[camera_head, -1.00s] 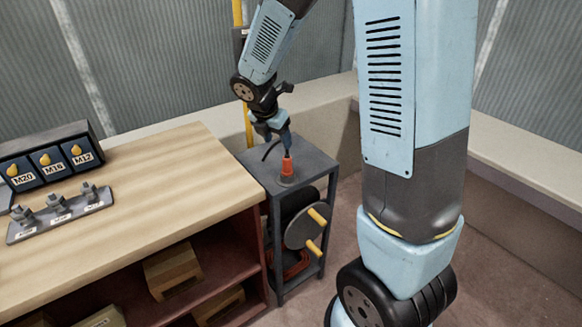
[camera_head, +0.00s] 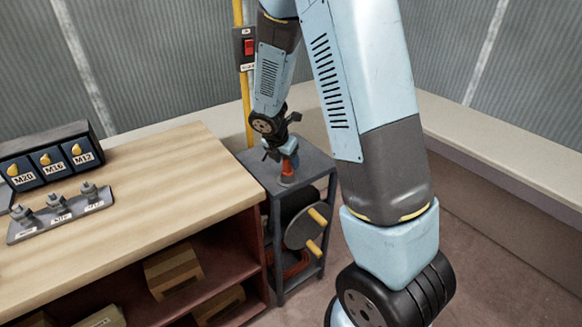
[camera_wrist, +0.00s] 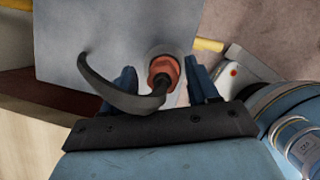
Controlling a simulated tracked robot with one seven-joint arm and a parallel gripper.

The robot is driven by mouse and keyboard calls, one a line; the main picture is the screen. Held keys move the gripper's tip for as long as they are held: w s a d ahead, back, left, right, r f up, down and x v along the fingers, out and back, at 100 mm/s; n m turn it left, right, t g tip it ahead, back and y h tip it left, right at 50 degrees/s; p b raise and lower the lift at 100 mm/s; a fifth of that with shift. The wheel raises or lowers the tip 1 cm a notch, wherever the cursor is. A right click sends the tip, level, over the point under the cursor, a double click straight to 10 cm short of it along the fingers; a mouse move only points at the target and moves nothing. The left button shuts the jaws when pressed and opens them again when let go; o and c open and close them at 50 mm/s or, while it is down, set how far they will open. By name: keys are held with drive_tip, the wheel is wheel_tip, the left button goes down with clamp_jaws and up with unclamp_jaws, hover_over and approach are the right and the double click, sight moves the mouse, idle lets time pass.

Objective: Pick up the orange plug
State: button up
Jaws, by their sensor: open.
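The orange plug (camera_head: 289,167) stands upright on the top of a small grey stand, in a round grey base. In the wrist view the plug (camera_wrist: 163,70) lies between the two blue fingers of my gripper (camera_wrist: 164,85), with a small gap showing to the fingers. A dark curved cable or hook shape (camera_wrist: 115,95) crosses beside it on the left. My gripper (camera_head: 285,155) is open and down around the plug in the head view, where its fingers partly hide the plug.
The grey stand (camera_head: 315,160) has a reel with yellow handles (camera_head: 302,228) below its top. A wooden workbench (camera_head: 165,165) stands to its left, with labelled boxes (camera_head: 52,160) and a grey rack (camera_head: 60,212). A yellow pipe with a red switch (camera_head: 248,48) rises behind.

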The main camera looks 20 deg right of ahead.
drive_tip(key=shift+x, duration=0.85)
drive_tip(key=shift+c, duration=0.2)
drive_tip(key=c, duration=1)
drive_tip(key=shift+o, duration=0.2)
drive_tip(key=shift+w+r, duration=0.1)
drive_tip(key=shift+r, duration=0.05)
drive_tip(key=shift+r, duration=0.2)
wheel_tip(320, 180, up, 2)
drive_tip(key=shift+r, duration=0.1)
drive_tip(key=s+a+r, duration=0.9)
drive_tip(key=s+r, duration=0.1)
drive_tip(key=shift+s, duration=0.35)
